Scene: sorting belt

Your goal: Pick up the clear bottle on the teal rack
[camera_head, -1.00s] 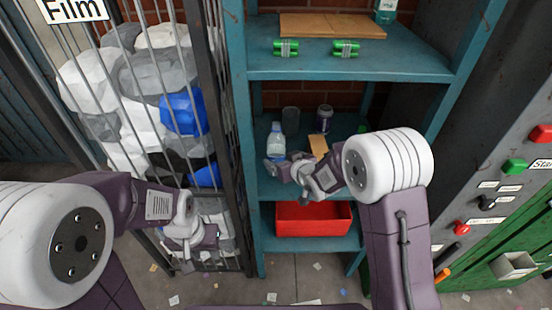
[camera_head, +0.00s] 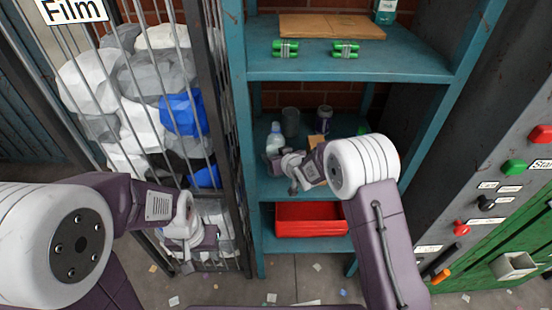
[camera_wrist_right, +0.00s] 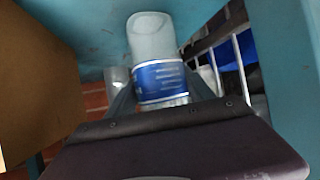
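The clear bottle (camera_head: 274,140) stands on the middle shelf of the teal rack (camera_head: 237,110), near its left post. In the right wrist view the bottle (camera_wrist_right: 150,42), with its blue label, appears upside down. My right gripper (camera_head: 282,163) is at the bottle, its body hiding part of it in the head view. In the wrist view the right fingers (camera_wrist_right: 162,92) are apart, one on each side of the label; firm contact is not visible. My left gripper (camera_head: 187,258) hangs low in front of the cage; its fingers are too unclear to read.
A grey cup (camera_head: 290,122) and a dark jar (camera_head: 324,119) stand behind the bottle. A brown box (camera_head: 314,142) is right of it. A red bin (camera_head: 310,227) is on the lower shelf. A barred cage (camera_head: 208,60) stands close on the left.

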